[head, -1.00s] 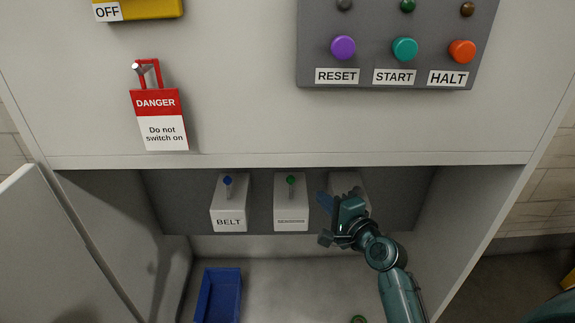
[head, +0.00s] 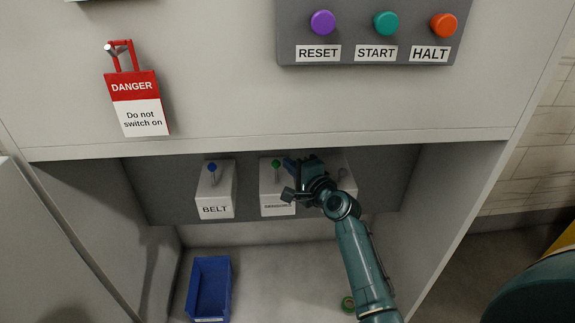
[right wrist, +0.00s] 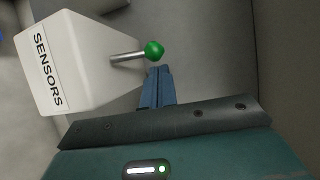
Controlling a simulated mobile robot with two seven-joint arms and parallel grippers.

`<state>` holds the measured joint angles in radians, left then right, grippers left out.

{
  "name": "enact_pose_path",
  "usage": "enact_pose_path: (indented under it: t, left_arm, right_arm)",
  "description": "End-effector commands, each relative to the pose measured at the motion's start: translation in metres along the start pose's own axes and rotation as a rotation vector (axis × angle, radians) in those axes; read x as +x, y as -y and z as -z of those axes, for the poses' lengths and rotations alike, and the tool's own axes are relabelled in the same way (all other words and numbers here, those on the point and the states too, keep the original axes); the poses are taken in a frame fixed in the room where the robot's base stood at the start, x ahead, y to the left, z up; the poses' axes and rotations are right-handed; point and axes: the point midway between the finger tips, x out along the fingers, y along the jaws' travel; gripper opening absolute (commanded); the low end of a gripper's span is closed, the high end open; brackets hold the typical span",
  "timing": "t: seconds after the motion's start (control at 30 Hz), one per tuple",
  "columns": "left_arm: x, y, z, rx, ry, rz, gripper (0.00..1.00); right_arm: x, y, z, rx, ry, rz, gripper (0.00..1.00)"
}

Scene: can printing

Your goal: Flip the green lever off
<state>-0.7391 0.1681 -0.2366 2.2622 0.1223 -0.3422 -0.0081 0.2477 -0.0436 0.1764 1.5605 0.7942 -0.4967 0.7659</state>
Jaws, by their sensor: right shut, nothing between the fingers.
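The green lever (head: 276,164) stands on a white switch box labelled SENSORS (head: 268,195), inside the open cabinet. In the right wrist view the green ball knob (right wrist: 154,51) sits on a metal stem that sticks out of the SENSORS box (right wrist: 75,65). My right gripper (head: 289,166) is shut and empty, just right of the lever in the head view. In the right wrist view its blue fingertips (right wrist: 158,74) are pressed together close to the knob; I cannot tell whether they touch it. My left gripper is not in view.
A BELT box (head: 214,195) with a blue lever (head: 212,168) stands left of the SENSORS box. A third box (head: 347,172) is partly hidden behind my right gripper.

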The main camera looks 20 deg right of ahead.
Motion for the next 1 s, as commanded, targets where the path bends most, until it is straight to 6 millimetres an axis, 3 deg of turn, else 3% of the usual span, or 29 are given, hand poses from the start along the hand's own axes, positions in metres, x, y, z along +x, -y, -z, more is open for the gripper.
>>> enact_pose_path:
  t: [0.23,1.0]
  left_arm:
    - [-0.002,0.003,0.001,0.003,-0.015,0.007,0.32]
    - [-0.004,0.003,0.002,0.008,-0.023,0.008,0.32]
  right_arm:
    - [0.017,0.0,0.0,0.0,0.001,0.0,0.0]
    - [0.014,0.0,-0.002,0.0,0.0,0.0,0.0]
